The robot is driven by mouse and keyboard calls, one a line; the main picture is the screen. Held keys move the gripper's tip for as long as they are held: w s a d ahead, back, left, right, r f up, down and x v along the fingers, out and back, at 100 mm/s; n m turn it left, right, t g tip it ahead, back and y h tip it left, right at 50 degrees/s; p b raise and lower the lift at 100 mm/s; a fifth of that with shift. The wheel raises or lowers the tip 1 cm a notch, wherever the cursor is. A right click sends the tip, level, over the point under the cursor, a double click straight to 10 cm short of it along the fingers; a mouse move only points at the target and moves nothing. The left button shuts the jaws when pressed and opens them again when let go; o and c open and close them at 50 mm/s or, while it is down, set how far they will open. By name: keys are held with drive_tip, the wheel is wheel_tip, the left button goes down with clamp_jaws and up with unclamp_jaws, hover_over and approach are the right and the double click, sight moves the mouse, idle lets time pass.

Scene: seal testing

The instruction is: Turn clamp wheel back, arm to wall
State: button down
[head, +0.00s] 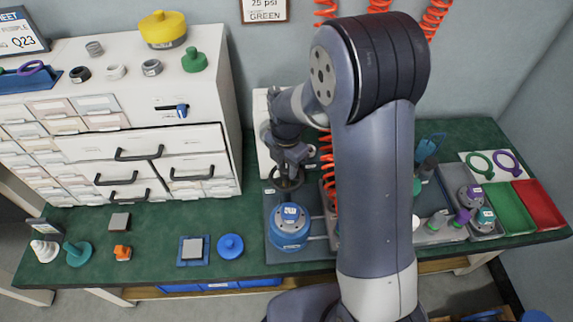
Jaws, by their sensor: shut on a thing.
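The clamp wheel (287,184) is a dark ring at the back of the test fixture, just behind a blue round body (290,238) with a label on top. My gripper (289,171) reaches down over the wheel and is shut on it. The fingers and part of the wheel overlap in the picture, so the exact grip is hard to see. The clamp's arm is not clearly distinguishable. The grey wall (275,50) stands behind the bench. My own arm hides the right part of the fixture.
A white drawer cabinet (225,125) stands left of the fixture. A red coiled hose (327,165) hangs close beside my gripper. Green (510,213) and red (541,203) trays sit at right. The green bench (150,245) has free room at front left, among small parts.

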sight(286, 168)
drive_tip(key=c, duration=1)
unclamp_jaws()
wheel_tip(286, 168, up, 11)
drive_tip(key=shift+p, duration=0.35)
drive_tip(key=shift+f, duration=0.15)
wheel_tip(286, 168, down, 11)
drive_tip(key=shift+r+b, duration=0.1)
drive_tip(key=shift+b, duration=0.25)
drive_tip(key=shift+r, duration=0.1)
